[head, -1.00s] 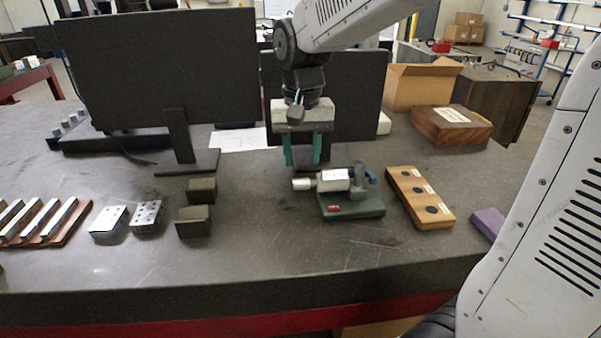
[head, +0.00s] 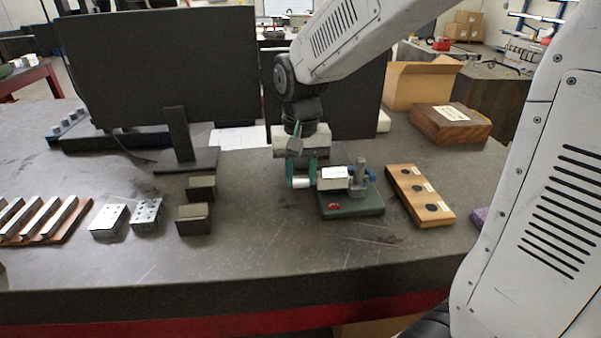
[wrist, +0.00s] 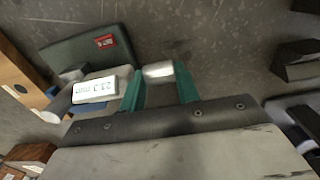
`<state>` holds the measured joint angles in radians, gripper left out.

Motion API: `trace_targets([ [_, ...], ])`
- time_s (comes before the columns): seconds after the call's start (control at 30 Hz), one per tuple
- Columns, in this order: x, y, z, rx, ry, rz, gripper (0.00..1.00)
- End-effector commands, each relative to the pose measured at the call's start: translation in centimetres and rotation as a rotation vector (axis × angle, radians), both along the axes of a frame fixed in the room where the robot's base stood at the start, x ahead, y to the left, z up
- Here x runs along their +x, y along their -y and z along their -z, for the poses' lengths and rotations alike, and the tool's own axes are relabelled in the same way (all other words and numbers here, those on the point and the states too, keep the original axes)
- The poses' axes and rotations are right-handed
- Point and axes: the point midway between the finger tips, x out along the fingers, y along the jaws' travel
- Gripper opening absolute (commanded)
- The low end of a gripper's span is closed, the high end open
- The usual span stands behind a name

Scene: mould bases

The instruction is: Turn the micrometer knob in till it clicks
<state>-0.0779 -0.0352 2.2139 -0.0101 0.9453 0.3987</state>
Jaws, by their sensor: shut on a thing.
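The micrometer (head: 335,178) lies across a dark green base (head: 352,205), with its white knob (head: 301,183) pointing left. My gripper (head: 301,174) has its teal fingers around the knob, one on each side. In the wrist view the pale knob (wrist: 158,71) sits between the two fingers (wrist: 160,90), and the gripper is shut on it. The micrometer's display (wrist: 94,88) reads about 23 mm; the last digit is hard to make out. A red label (wrist: 105,42) is on the base. The far side of the knob is partly hidden by the fingers.
A wooden block with dark round discs (head: 420,197) lies right of the base. Two dark blocks (head: 194,219) and metal blocks (head: 108,220) stand to the left. Monitors (head: 160,65) stand behind. The bench front (head: 250,270) is clear.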

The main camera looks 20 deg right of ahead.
Motion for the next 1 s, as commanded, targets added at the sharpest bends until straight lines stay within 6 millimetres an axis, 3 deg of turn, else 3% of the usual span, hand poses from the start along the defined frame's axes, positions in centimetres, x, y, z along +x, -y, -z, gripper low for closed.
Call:
trace_targets([
  [0.2,-0.3,-0.1,0.0,-0.034,0.109,-0.003,0.09],
  [0.47,-0.3,-0.1,0.0,-0.036,0.112,-0.001,0.09],
  [0.5,-0.3,-0.1,0.0,-0.036,0.112,-0.001,0.4],
  [0.83,-0.3,-0.1,-0.2,-0.036,0.113,-0.001,0.41],
  [1.0,-0.5,-0.2,-2.4,-0.035,0.118,-0.001,0.41],
])
